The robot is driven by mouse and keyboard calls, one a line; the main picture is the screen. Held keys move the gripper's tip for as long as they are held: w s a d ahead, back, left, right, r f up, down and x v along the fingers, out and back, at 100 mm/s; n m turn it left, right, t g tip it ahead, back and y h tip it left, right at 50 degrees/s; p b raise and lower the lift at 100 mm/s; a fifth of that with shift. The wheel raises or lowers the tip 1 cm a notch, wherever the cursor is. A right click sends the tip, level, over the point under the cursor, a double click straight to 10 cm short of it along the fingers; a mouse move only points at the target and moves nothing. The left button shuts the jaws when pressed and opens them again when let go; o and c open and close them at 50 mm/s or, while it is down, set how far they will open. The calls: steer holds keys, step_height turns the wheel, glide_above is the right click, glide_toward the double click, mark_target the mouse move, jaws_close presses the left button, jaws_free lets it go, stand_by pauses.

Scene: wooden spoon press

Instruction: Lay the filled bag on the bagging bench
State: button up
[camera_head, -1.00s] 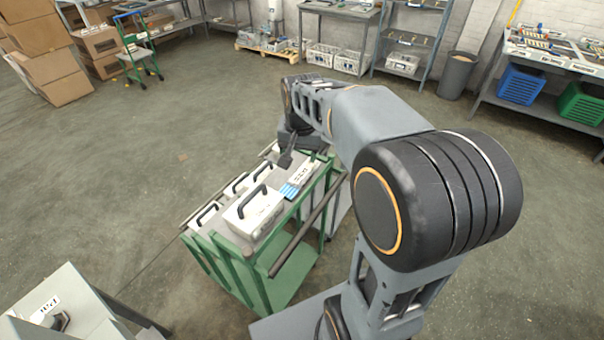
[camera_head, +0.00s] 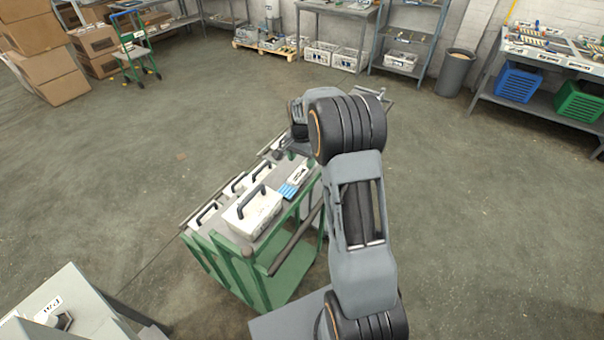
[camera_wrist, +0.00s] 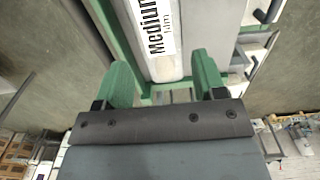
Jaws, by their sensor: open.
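My gripper (camera_wrist: 162,80) is open in the wrist view, its two green fingertips wide apart with nothing gripped between them. Just beyond the fingers is a pale surface with a white label (camera_wrist: 162,28) reading "Medium". Green rails run beside it. In the head view my arm's links hide the gripper, above or beyond the far end of the green trolley. I cannot pick out a filled bag in either view. A grey bench (camera_head: 548,60) with labels stands at the right; I cannot tell if it is the bagging bench.
The green trolley (camera_head: 222,243) carries white boxes (camera_head: 252,212) with black handles and a blue-and-white item (camera_head: 290,188). A grey cabinet (camera_head: 85,305) stands at lower left. Cartons (camera_head: 50,75), a grey bin (camera_head: 455,72) and shelves line the back. The mid floor is clear.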

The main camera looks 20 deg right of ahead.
mark_target(302, 170)
steer(key=shift+f+p, duration=0.8)
steer(key=shift+f, duration=2.25)
steer(key=c, duration=0.6)
steer(key=shift+r, duration=0.1)
steer(key=shift+c, duration=0.2)
